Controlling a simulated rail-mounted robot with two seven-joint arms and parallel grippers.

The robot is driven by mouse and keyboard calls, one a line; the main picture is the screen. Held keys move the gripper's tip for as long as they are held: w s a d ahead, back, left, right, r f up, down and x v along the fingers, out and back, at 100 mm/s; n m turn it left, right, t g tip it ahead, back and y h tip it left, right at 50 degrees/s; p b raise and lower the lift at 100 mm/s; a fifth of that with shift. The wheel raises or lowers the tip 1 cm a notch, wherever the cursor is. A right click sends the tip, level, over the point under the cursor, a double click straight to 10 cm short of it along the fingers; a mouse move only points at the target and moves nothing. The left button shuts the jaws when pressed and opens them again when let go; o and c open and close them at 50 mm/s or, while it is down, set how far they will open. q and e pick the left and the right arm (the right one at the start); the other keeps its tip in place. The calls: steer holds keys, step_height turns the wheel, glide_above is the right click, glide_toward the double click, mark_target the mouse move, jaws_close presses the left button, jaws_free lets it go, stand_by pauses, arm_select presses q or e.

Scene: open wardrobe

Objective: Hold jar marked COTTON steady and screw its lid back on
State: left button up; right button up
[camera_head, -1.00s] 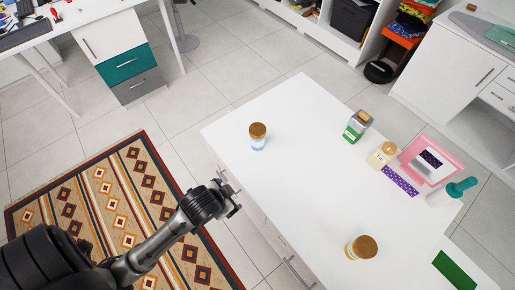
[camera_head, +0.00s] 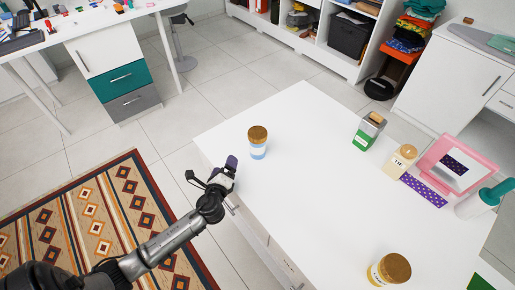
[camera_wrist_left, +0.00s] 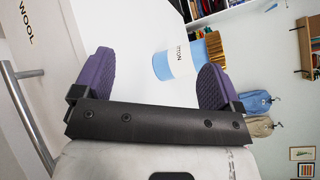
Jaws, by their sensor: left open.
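The COTTON jar (camera_head: 258,150) stands upright near the left corner of the white table. It is pale blue and white, with a brown ribbed lid (camera_head: 258,133) on its top; how tightly it sits I cannot tell. In the left wrist view, the blue jar (camera_wrist_left: 173,66) shows part of its label, "TTON", and lies beyond the fingers, with its lid (camera_wrist_left: 215,48) partly behind the right-hand finger. My left gripper (camera_head: 226,172) is open and empty at the table's near-left edge, apart from the jar. Its purple finger pads (camera_wrist_left: 158,72) face each other. My right gripper is not in view.
Another brown-lidded jar (camera_head: 378,276) stands at the front. A green tin (camera_head: 366,135), cream jar (camera_head: 398,165), pink frame (camera_head: 432,158) and teal-topped bottle (camera_head: 478,206) stand at the right. The table's middle is clear. A drawer front marked WOOL (camera_wrist_left: 30,30) is close by.

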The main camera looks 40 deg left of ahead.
mark_target(254, 148)
arm_select(q)
steer(key=d+m+t+h, duration=0.1)
steer(key=m, duration=0.2)
steer(key=w+d+m+t+h, duration=0.1)
steer(key=m, duration=0.3)
steer(key=d+m+h, duration=0.1)
steer(key=m+h, duration=0.1)
steer(key=m, duration=0.2)
steer(key=shift+w+d+r+t, duration=0.4)
steer(key=shift+w+d+m+h, duration=0.1)
steer(key=shift+d+m+h, duration=0.4)
steer(key=shift+m, duration=1.2)
steer(key=w, duration=0.2)
steer(key=w+a, duration=0.1)
steer(key=w, duration=0.2)
steer(key=w+b, duration=0.1)
steer(key=w, duration=0.2)
steer(key=shift+w+a, duration=0.25)
steer(key=shift+a, duration=0.05)
